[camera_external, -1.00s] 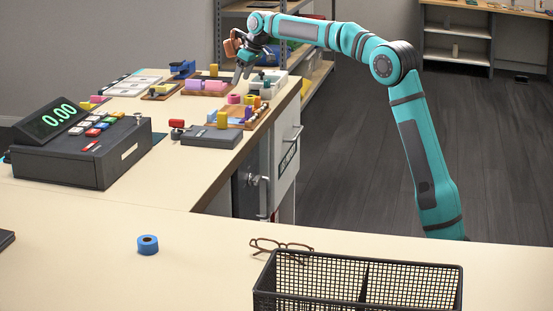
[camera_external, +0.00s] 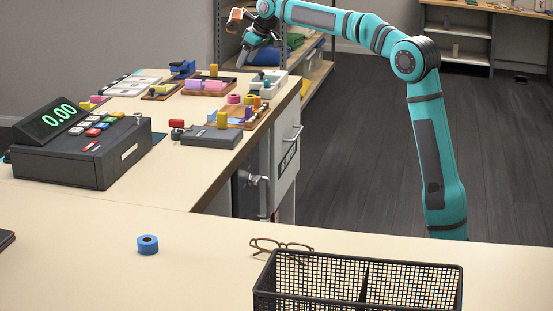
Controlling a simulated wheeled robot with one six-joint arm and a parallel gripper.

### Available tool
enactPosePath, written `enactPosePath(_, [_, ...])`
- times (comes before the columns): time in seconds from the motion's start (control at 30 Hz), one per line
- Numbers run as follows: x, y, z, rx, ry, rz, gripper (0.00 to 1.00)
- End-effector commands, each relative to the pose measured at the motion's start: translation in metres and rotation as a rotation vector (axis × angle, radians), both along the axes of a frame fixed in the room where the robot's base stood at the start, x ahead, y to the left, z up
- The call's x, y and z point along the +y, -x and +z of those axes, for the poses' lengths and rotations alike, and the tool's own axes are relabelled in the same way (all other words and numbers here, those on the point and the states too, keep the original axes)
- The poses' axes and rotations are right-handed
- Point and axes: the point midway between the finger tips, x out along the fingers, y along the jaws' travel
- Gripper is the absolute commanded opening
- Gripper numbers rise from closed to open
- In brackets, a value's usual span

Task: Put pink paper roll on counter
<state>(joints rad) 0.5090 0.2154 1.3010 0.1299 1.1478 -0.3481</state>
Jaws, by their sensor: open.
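A small round pink item (camera_external: 233,98), which looks like the pink paper roll, sits at the back edge of a wooden tray (camera_external: 257,121) on the far part of the counter. I cannot tell whether it rests in the tray or just behind it. The beige counter (camera_external: 70,225) runs from there to the foreground. My gripper (camera_external: 242,64) is open and empty, fingers pointing down and left. It appears above the far end of the counter, up and behind the pink item, touching nothing that I can see.
Another wooden tray holds pink blocks (camera_external: 205,86). A white box (camera_external: 268,80) stands beside it. A cash register (camera_external: 80,145) and a dark grey device (camera_external: 212,136) are nearer. Blue tape (camera_external: 148,245), glasses (camera_external: 281,244) and a wire basket (camera_external: 358,285) lie in front. The front-left counter is mostly clear.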

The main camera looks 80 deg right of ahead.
Motion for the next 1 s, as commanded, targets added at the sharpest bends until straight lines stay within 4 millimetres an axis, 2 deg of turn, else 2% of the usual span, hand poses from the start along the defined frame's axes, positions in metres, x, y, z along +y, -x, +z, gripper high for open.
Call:
enactPosePath(0.03, [0.02, 0.009, 0.012, -0.029, 0.015, 0.005, 0.62])
enactPosePath(0.1, [0.043, 0.02, 0.022, -0.066, 0.031, 0.009, 0.62])
enactPosePath(0.27, [0.093, 0.047, 0.044, -0.156, 0.066, 0.019, 0.62])
enactPosePath(0.5, [0.162, 0.098, 0.067, -0.295, 0.105, 0.036, 0.62])
enactPosePath(0.77, [0.228, 0.162, 0.079, -0.453, 0.131, 0.062, 0.62])
enactPosePath(1.0, [0.28, 0.226, 0.078, -0.603, 0.137, 0.092, 0.62])
